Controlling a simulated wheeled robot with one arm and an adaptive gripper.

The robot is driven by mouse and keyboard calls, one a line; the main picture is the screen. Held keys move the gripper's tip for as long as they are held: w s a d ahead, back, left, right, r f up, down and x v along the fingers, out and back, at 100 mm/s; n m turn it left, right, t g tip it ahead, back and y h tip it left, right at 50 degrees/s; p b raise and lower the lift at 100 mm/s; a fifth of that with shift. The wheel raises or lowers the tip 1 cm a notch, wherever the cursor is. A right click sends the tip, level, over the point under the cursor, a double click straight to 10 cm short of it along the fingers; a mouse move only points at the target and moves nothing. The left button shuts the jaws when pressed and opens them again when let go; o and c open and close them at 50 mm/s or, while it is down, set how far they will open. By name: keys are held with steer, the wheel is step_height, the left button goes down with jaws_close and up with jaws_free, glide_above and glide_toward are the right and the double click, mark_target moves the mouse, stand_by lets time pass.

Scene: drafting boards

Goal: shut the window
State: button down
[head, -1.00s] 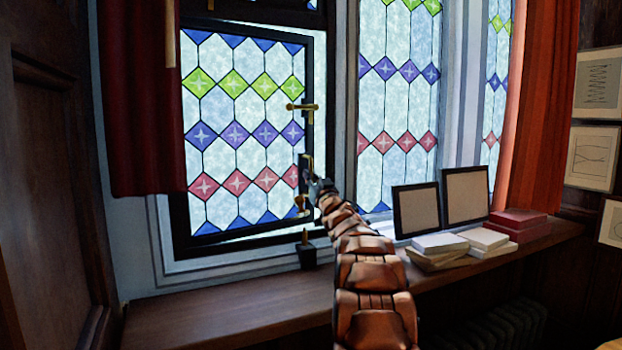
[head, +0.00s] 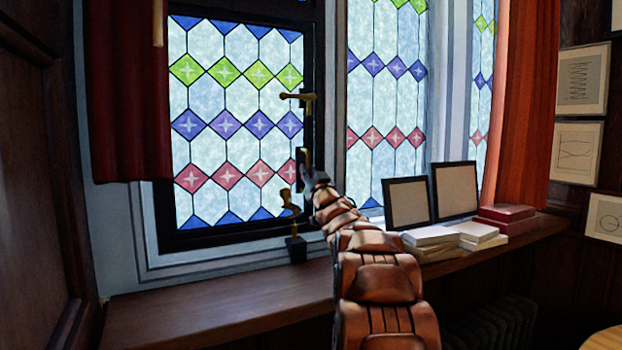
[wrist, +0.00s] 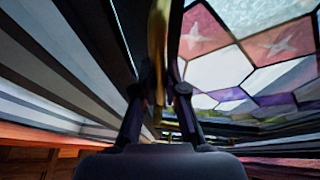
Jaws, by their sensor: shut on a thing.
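The window (head: 236,120) is a leaded stained-glass casement with a dark frame, at the left in the head view. It sits about level with the surrounding frame; I cannot tell if a thin gap is there. A brass handle (head: 298,98) is on its right edge, with a curled brass piece (head: 290,200) lower down. My gripper (head: 308,178) is at the casement's right edge, between these two. In the wrist view, my gripper (wrist: 158,98) is shut on an upright brass bar (wrist: 158,40), with the coloured panes to its right. My arm hides part of the frame's lower right.
The wooden sill (head: 220,300) runs below. A small black block (head: 296,249) stands on it under the casement. White books (head: 432,238), red boxes (head: 505,216) and two picture frames (head: 408,204) stand to the right. A red curtain (head: 130,100) hangs at the left.

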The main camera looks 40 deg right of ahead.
steer(key=shift+s+a+f, duration=0.1)
steer(key=shift+s+a, duration=0.1)
steer(key=shift+s, duration=0.5)
steer(key=c, duration=1.7)
jaws_free()
steer(key=shift+o, duration=1.1)
steer(key=shift+s+a, duration=0.1)
steer(key=shift+s, duration=0.05)
steer(key=shift+s, duration=0.1)
steer(key=v, duration=1.1)
steer(key=shift+s+a+f, duration=0.15)
steer(key=shift+s+a, duration=0.05)
steer(key=shift+s, duration=0.15)
